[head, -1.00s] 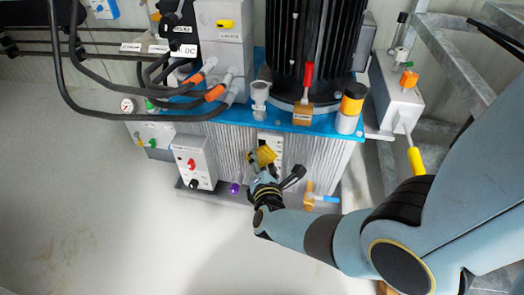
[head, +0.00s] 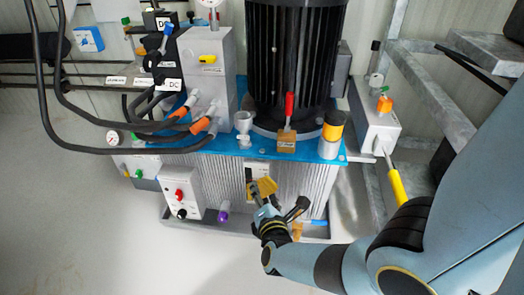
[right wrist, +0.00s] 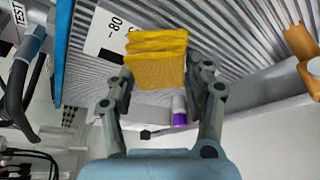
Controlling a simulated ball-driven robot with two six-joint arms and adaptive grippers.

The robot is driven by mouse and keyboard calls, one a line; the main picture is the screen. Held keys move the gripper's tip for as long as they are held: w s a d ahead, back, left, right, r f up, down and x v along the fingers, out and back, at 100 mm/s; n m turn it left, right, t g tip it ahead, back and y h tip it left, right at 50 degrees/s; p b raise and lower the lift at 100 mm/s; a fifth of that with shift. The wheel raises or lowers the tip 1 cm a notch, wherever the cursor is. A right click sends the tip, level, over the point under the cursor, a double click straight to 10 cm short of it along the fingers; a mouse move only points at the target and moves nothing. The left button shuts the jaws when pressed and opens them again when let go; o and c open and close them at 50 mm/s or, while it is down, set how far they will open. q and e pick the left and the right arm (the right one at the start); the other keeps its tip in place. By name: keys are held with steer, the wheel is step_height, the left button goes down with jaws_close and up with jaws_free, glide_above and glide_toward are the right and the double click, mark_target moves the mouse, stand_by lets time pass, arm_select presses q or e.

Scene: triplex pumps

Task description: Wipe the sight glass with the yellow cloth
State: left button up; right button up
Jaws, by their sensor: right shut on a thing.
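My right gripper (head: 262,194) is shut on the folded yellow cloth (head: 266,186) in front of the ribbed tank. In the right wrist view the cloth (right wrist: 157,58) is pinched between the two fingertips (right wrist: 160,78). The sight glass (head: 250,171) is a pale upright plate with a dark strip on the tank's front. The cloth overlaps its lower right part in the head view. In the right wrist view a scale plate marked 80 (right wrist: 103,35) shows left of the cloth, partly hidden by it. I cannot tell whether the cloth touches it. My left gripper is out of view.
A control box (head: 182,192) with red and black knobs stands left of the gripper. A purple-capped fitting (head: 223,211) sits low between them. A blue tank top (head: 215,146) carries a black motor (head: 292,60). Clear floor (head: 90,230) lies at the left.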

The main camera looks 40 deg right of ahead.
steer(key=shift+s+a+p, duration=0.55)
steer(key=shift+s+a, duration=1.2)
steer(key=shift+a, duration=0.3)
steer(key=shift+s+a, duration=0.95)
steer(key=shift+a, duration=0.15)
